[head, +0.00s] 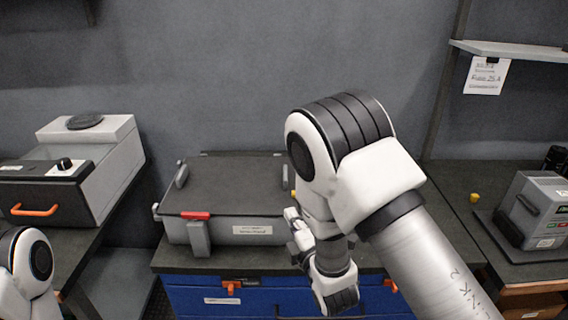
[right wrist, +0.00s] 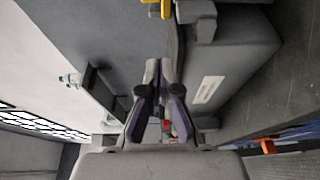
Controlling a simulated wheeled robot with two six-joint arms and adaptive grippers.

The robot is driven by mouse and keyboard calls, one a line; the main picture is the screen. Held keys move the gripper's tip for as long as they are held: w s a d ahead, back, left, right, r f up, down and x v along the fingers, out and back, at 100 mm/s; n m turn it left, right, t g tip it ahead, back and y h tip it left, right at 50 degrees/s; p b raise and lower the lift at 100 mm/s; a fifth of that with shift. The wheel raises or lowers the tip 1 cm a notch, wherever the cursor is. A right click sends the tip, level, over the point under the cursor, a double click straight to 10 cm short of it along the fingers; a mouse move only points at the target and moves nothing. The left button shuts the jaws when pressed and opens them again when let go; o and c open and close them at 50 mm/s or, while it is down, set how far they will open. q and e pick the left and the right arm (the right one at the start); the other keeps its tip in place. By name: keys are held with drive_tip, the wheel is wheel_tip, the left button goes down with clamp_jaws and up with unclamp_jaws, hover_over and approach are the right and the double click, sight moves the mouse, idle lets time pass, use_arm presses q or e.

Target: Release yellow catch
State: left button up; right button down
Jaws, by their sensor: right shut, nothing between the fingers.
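A grey case (head: 222,231) with a dark lid stands on the middle bench. The yellow catch (right wrist: 152,2) shows at the top edge of the right wrist view, partly cut off, beside the case. In the head view only a small yellow bit (head: 293,193) shows at the case's right end, mostly hidden by my right arm. My right gripper (right wrist: 158,66) is shut and empty, apart from the yellow catch, alongside the case's labelled side. In the head view it (head: 292,217) is partly hidden. My left gripper is out of view; only part of that arm shows.
A red catch (head: 195,215) is on the case's front left. A grey unit with an orange handle (head: 35,210) stands on the left bench. Another grey device (head: 537,210) and a small yellow knob (head: 474,198) are on the right bench. Blue drawers (head: 200,299) are below.

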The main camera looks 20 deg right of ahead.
sight(281, 201)
drive_tip(key=w, duration=0.2)
drive_tip(key=w+p, duration=0.1)
drive_tip(key=w, duration=0.2)
drive_tip(key=w+r, duration=0.1)
drive_tip(key=w, duration=0.2)
drive_tip(key=shift+w+a+r, duration=0.1)
drive_tip(key=shift+w+a, duration=0.1)
drive_tip(key=shift+w, duration=0.05)
drive_tip(key=d, duration=0.2)
drive_tip(key=s+d+p, duration=0.1)
drive_tip(key=shift+d, duration=0.35)
drive_tip(key=shift+s+d, duration=0.15)
drive_tip(key=shift+s, duration=0.05)
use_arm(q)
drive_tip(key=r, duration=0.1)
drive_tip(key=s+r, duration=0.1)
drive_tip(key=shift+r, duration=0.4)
use_arm(e)
drive_tip(key=shift+w, duration=0.1)
